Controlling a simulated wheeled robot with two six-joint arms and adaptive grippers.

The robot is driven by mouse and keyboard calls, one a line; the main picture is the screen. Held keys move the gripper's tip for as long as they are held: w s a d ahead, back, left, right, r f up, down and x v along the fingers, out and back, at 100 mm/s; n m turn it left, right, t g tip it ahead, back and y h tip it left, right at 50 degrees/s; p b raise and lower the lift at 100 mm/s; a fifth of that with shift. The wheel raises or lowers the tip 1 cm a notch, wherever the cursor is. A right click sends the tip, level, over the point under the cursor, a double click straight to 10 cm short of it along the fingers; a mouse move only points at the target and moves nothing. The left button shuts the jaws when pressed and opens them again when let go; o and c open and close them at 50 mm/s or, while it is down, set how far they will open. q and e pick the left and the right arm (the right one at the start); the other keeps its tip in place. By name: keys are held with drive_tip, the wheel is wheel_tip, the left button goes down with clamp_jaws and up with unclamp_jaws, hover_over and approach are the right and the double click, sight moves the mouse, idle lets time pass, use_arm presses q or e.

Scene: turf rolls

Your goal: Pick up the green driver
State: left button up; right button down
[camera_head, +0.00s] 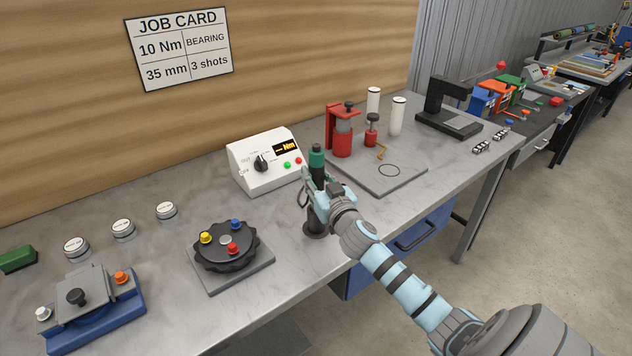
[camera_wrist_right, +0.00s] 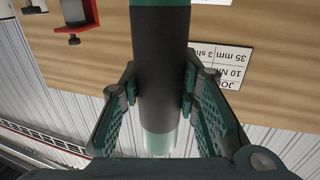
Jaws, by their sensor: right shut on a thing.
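The green driver (camera_head: 317,157) stands upright near the middle of the bench, with a green top and a dark body. Its lower end is at a dark round base (camera_head: 315,228) near the front edge; my gripper hides part of the body between. My right gripper (camera_head: 312,193) is shut on the driver. The right wrist view shows the driver's dark body (camera_wrist_right: 160,70) between both fingers (camera_wrist_right: 160,100), with a green band beyond. My left gripper is not in view.
A white control box (camera_head: 265,160) stands just behind the driver. A black dial with coloured knobs (camera_head: 226,245) is to the left. A grey plate (camera_head: 375,180) with a red press (camera_head: 342,140) is to the right. Bare bench lies between the dial and driver.

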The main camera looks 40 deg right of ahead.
wheel_tip(320, 180, up, 17)
drive_tip(key=p, duration=0.3)
wheel_tip(320, 180, up, 10)
drive_tip(key=p, duration=0.4)
drive_tip(key=shift+r, duration=0.25)
idle(0.5)
